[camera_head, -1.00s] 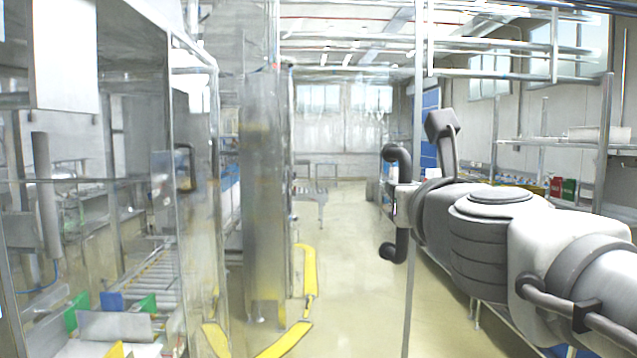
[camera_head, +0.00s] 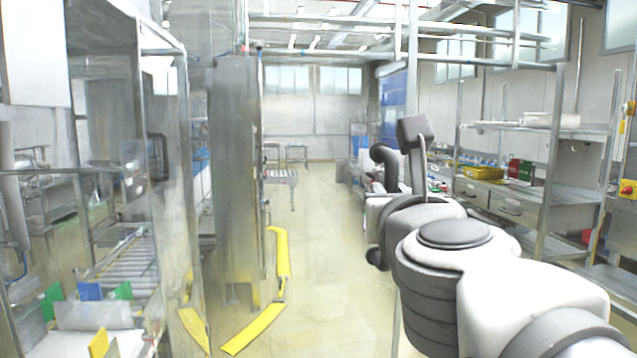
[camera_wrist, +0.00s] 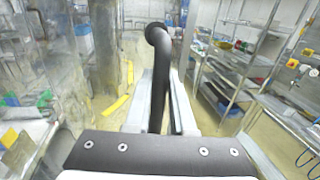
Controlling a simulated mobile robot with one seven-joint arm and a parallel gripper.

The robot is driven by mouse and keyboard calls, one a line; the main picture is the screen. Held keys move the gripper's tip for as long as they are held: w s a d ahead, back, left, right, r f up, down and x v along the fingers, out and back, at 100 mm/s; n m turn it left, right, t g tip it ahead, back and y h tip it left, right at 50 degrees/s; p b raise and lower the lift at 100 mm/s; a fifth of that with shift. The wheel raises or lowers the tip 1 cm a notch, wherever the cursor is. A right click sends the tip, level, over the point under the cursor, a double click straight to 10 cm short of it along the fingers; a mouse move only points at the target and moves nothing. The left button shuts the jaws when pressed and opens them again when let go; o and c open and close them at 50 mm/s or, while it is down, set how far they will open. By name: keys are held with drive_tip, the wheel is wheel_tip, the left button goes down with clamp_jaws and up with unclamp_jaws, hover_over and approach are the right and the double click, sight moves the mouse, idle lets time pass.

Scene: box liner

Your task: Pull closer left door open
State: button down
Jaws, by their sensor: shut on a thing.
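My gripper (camera_head: 378,215) is shut on a black bar handle (camera_head: 382,156), whose curved upper end rises above the fingers. In the wrist view the handle (camera_wrist: 158,75) stands upright between the fingers of my gripper (camera_wrist: 160,105). A thin vertical metal edge (camera_head: 397,318) runs below the gripper, and a post (camera_head: 413,55) lines up above it; these look like the frame of the held door. The door's panel is clear or hard to make out, so its exact angle cannot be told.
Another black handle (camera_head: 158,157) sits on a clear panel at left, beside a steel cabinet (camera_head: 235,170). Yellow floor guards (camera_head: 255,328) lie at the cabinet's foot. Steel shelving (camera_head: 545,175) stands at right. The aisle floor (camera_head: 325,230) between is open.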

drive_tip(key=shift+s+h, duration=0.3)
drive_tip(key=shift+s, duration=0.6)
drive_tip(key=c, duration=0.8)
unclamp_jaws()
drive_tip(key=shift+o, duration=0.2)
drive_tip(key=shift+s+r+p, duration=0.1)
drive_tip(key=shift+s+p, duration=0.05)
drive_tip(key=shift+p, duration=0.2)
drive_tip(key=s+a+p, duration=0.2)
drive_tip(key=s+p, duration=0.3)
drive_tip(key=s, duration=1.2)
drive_tip(key=shift+a, duration=0.1)
